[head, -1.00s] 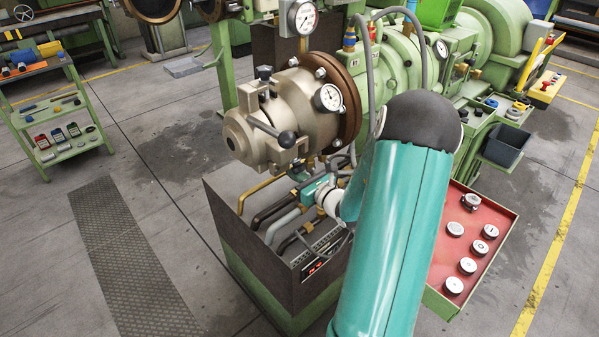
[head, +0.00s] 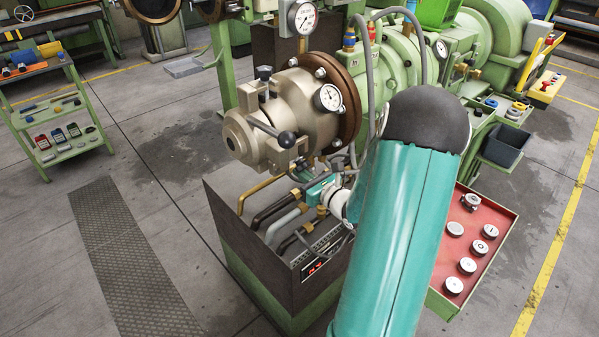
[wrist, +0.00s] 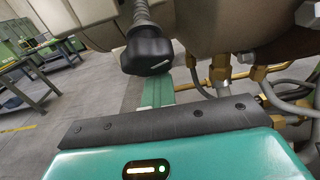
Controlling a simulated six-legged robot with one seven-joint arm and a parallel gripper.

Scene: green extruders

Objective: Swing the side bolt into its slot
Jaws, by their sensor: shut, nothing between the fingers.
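The side bolt (head: 265,128) is a rod with a black knob (head: 286,139) on its end, sticking out from the side of the metal extruder head (head: 290,105). In the wrist view, its threaded rod and black knob (wrist: 146,52) hang at upper centre. My gripper (head: 310,180) is shut and empty, below and to the right of the knob in the head view. In the wrist view, my teal gripper (wrist: 186,85) reaches up just right of and beneath the knob; whether it touches cannot be told. I cannot make out the slot clearly.
Another bolt with a black knob (head: 264,72) stands on top of the head. Brass and grey pipes (head: 283,222) rise from the dark pedestal (head: 235,215) close to my gripper. Open floor lies to the left.

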